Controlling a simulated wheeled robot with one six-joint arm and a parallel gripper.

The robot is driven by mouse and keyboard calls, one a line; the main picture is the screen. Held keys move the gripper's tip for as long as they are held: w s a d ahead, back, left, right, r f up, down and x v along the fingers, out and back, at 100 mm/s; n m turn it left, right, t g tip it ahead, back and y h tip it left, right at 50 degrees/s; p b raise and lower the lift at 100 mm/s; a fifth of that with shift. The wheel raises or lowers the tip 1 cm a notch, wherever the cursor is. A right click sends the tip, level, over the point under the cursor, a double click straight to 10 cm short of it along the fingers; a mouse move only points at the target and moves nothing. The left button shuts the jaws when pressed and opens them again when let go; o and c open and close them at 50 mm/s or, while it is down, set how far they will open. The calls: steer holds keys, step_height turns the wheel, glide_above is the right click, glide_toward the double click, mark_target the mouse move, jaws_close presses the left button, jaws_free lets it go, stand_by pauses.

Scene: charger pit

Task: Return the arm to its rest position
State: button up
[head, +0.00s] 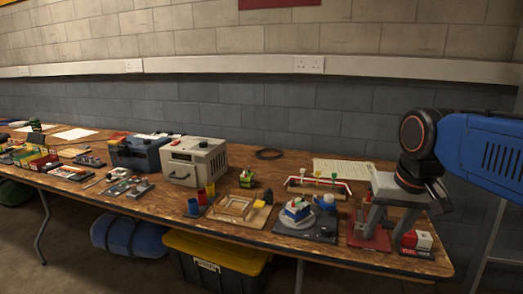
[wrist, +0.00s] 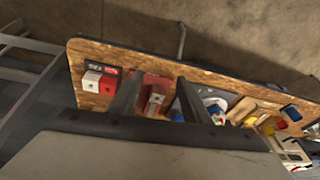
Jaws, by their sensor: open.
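My gripper (head: 385,240) hangs from the blue arm over the right end of the wooden workbench (head: 300,236), fingers pointing down. The fingers stand apart with nothing between them. In the wrist view my gripper (wrist: 157,92) also shows open, its two dark fingers on either side of a red tray (wrist: 158,86) with a small grey and red piece. In the head view that red tray (head: 357,239) is partly hidden behind a finger. I cannot tell how far the fingertips are above the bench.
A red and white block (head: 419,241) sits on a dark pad at the bench's right end. A grey metal frame (wrist: 30,75) stands beyond the bench end. A beige power unit (head: 194,161) stands farther left.

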steer(key=s+d+f+n+t, duration=0.1)
steer(key=s+f+n, duration=0.1)
steer(key=s+f, duration=0.8)
steer(key=shift+d+f+t, duration=0.2)
steer(key=shift+f+t, duration=0.1)
steer(key=shift+f, duration=0.5)
